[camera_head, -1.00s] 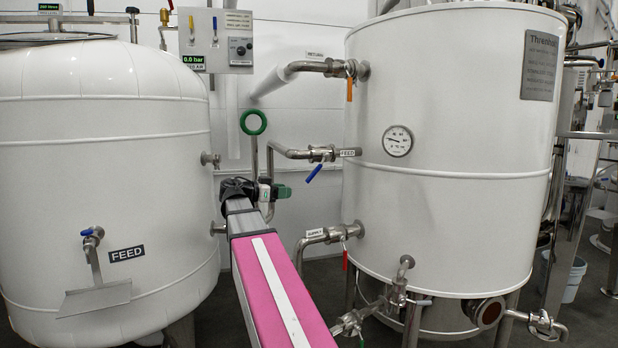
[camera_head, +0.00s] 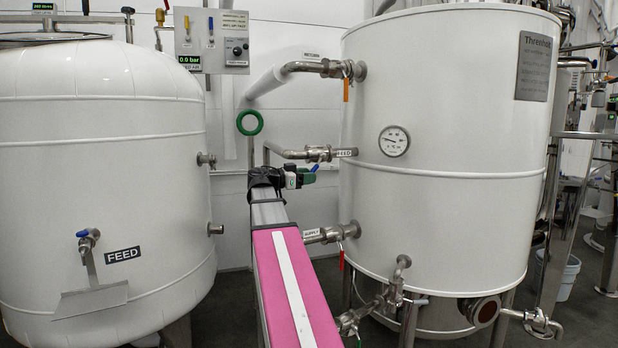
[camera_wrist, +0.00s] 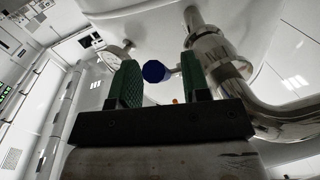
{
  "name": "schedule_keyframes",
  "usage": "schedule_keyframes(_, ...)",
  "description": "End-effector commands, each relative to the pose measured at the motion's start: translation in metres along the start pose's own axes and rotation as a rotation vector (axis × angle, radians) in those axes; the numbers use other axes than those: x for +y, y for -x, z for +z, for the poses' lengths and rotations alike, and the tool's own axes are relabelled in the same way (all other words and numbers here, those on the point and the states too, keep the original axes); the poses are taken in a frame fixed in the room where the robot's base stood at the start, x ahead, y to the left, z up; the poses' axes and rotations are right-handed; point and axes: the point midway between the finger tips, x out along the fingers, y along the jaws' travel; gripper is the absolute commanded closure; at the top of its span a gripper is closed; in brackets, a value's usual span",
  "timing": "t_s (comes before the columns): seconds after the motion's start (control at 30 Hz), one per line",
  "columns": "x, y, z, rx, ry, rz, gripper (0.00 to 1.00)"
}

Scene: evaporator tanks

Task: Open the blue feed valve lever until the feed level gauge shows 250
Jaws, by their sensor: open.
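The FEED pipe valve (camera_head: 318,153) joins the large white tank on the right. Its blue lever (camera_head: 314,168) shows only as a small bit beside my gripper (camera_head: 308,178); the rest is hidden. In the wrist view the round blue lever end (camera_wrist: 153,71) appears between my two green finger pads, closer to the left one, with gaps on both sides. My gripper is open, just below the valve. The green digital level display (camera_head: 43,7) above the left FEED tank reads in litres, its digits too small to read surely.
The left white FEED tank (camera_head: 100,180) and right white tank (camera_head: 440,140) flank my arm. A green ring (camera_head: 250,122) stands left of the valve. The SUPPLY pipe (camera_head: 330,233) runs below my gripper, and the RETURN pipe (camera_head: 318,67) above.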

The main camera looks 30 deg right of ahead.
Motion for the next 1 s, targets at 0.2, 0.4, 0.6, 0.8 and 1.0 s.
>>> schedule_keyframes(0.2,0.000,-0.009,0.000,0.000,0.000,0.000,0.57)
schedule_keyframes(0.4,0.000,-0.009,0.000,0.000,0.000,0.000,0.57)
schedule_keyframes(0.6,0.000,-0.009,0.000,0.000,0.000,0.000,1.00)
schedule_keyframes(0.8,0.001,-0.011,0.001,0.017,0.003,-0.001,1.00)
schedule_keyframes(1.0,0.004,-0.020,0.009,0.135,0.022,-0.016,1.00)
